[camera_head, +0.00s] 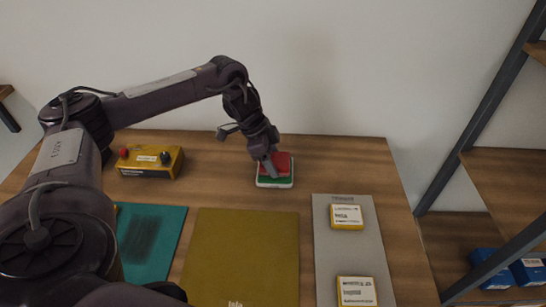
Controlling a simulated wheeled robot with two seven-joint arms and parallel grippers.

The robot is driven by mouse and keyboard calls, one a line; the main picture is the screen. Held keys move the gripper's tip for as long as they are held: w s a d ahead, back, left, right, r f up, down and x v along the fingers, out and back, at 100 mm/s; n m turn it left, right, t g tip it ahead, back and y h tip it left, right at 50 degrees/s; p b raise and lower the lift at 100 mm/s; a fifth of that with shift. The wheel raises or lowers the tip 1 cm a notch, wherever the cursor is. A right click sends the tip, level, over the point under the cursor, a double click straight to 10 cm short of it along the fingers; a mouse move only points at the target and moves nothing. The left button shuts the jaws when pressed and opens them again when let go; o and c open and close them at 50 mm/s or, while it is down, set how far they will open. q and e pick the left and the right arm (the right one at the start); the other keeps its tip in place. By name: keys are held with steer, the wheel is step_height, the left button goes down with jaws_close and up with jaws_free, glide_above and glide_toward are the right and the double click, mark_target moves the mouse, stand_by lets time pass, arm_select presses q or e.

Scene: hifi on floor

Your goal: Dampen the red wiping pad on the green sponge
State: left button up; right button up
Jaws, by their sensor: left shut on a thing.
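The red wiping pad (283,161) is at the back middle of the table, directly over the green sponge (284,182). The sponge sits in a shallow white-rimmed tray (275,187), and its front part shows below the pad. My left gripper (271,168) points down and is shut on the red pad. The gripper covers part of the pad. The pad looks to be resting on the sponge, but I cannot tell how firmly it touches. My right gripper is not in view.
A yellow box with red and black knobs (151,161) stands at the back left. A teal mat with a dark smudge (150,238), an olive mat (243,258) and a grey mat (346,253) lie in front. Two yellow boxes (346,217) (356,290) rest on the grey mat. A shelf (500,185) stands right.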

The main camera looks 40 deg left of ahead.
mark_target(273, 159)
arm_select(q)
steer(key=shift+w+r+p, duration=0.1)
steer(key=shift+r+p, duration=2.7)
steer(key=shift+r, duration=0.45)
